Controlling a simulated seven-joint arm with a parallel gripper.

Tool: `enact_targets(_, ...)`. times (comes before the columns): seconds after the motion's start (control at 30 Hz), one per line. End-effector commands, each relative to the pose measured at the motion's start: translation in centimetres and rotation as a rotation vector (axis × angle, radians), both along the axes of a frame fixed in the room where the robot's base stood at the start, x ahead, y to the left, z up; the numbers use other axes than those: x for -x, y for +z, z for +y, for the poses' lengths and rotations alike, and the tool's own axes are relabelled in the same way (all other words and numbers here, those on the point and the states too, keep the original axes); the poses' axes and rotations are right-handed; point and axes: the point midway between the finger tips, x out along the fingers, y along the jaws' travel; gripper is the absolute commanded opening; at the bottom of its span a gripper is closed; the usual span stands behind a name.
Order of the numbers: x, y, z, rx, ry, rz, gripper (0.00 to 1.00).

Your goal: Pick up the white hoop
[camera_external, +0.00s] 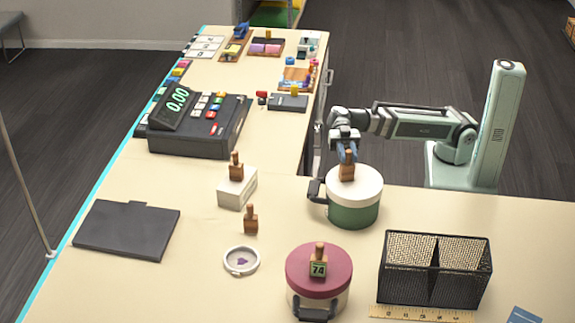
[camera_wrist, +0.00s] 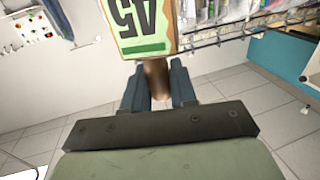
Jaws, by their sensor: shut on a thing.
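The white hoop (camera_external: 241,275) lies flat on the counter in the external view, front of centre, with a small purple heart inside it. My gripper (camera_external: 347,148) is well away from it, to the upper right, over the green pot with the white lid. It is shut on the handle of a wooden stamp (camera_external: 347,170). In the wrist view the fingers of my gripper (camera_wrist: 159,88) close on either side of the brown handle, and the stamp's face (camera_wrist: 140,25) reads 45. Whether the stamp touches the lid I cannot tell. The hoop does not show in the wrist view.
A wooden stamp (camera_external: 251,220) stands just behind the hoop, and another is on a white box (camera_external: 237,190). A red-lidded pot (camera_external: 300,265) is right of it, a black mesh organizer (camera_external: 433,290) farther right. A dark pad (camera_external: 125,230) lies left; the counter between is clear.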

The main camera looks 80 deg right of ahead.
Motion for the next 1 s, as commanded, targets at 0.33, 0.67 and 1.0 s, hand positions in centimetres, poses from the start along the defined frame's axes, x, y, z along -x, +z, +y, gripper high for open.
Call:
enact_targets(0.33,-0.1,3.8,0.1,-0.002,0.0,-0.003,0.0)
enact_targets(0.67,-0.1,8.2,0.1,-0.001,0.0,-0.002,0.0)
enact_targets(1.0,0.0,9.8,0.0,0.0,0.0,0.0,0.0)
